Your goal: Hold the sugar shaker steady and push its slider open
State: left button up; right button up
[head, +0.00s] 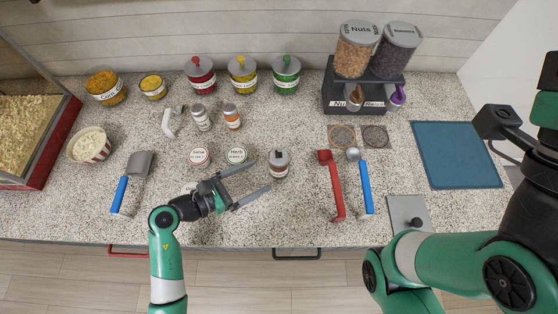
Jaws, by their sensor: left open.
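A small jar with a grey lid and brownish contents (279,165), which looks like the sugar shaker, stands upright on the speckled counter near its middle. Its slider is too small to make out. My left gripper (261,175) is open and empty, its two fingers spread toward the jar from the left. The fingertips are close to the jar's left side; I cannot tell whether they touch it. My right arm fills the lower right, and its gripper is out of view.
Two small round tubs (237,156) (199,158) sit left of the jar. A red-handled utensil (335,186) and a blue-handled scoop (364,186) lie to its right. Two shakers (201,117) (232,116) and lidded jars (242,75) stand behind. A nut dispenser (367,65) stands at back right.

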aim_at(271, 170)
pick_arm(q)
jog(key=x, duration=0.7)
jog(key=shift+w+d+f, duration=0.1)
jog(key=shift+w+d, duration=0.05)
jog(key=shift+c, duration=0.2)
jog(key=c, duration=1.4)
jog(key=shift+o, duration=0.2)
